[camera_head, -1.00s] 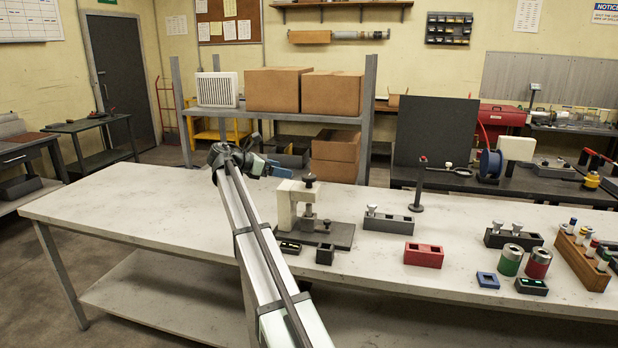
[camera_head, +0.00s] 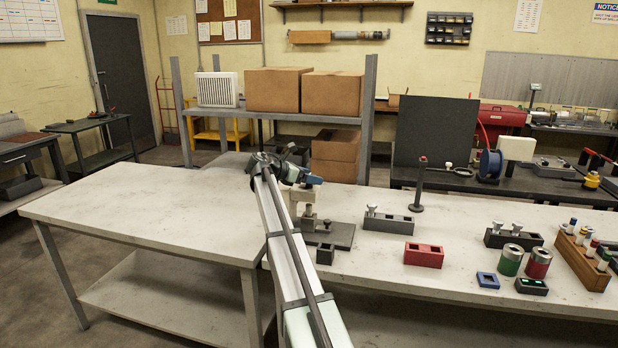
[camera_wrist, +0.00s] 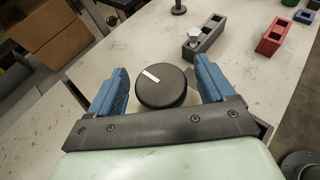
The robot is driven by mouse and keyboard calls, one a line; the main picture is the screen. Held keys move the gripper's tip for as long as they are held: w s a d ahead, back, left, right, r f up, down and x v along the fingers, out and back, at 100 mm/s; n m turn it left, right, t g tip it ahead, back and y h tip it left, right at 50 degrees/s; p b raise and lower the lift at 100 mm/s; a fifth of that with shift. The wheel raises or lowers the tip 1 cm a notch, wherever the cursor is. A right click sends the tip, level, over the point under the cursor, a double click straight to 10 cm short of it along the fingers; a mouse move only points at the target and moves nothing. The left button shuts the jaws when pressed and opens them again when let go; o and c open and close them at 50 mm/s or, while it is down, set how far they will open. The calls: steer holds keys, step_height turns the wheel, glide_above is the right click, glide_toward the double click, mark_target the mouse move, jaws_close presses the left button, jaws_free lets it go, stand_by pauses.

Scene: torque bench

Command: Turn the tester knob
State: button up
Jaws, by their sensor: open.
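The tester knob (camera_wrist: 165,94) is a round black cap with a white mark on its top, seen from above in the wrist view. It lies between the two blue fingers of my gripper (camera_wrist: 163,68), with a visible gap on each side. The gripper is open; in the head view it (camera_head: 310,180) is over the tester. The tester (camera_head: 303,197) has a cream body on a dark grey base plate (camera_head: 338,236). My arm hides part of it, and the knob is hidden in the head view.
A grey block with a silver-topped peg (camera_head: 388,222), a red two-hole block (camera_head: 423,255) and a dark upright post (camera_head: 419,185) stand right of the tester. A small black block (camera_head: 325,254) sits in front. The table's left half (camera_head: 140,205) is bare.

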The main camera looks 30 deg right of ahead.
steer(key=c, duration=1)
steer(key=shift+w, duration=0.1)
steer(key=m+g, duration=0.2)
steer(key=g, duration=0.1)
steer(key=shift+w+m, duration=0.15)
steer(key=shift+m, duration=0.25)
steer(key=shift+m+g+y, duration=0.8)
steer(key=shift+m+g, duration=0.7)
steer(key=shift+g, duration=0.3)
steer(key=shift+s, duration=0.2)
steer(key=o, duration=1)
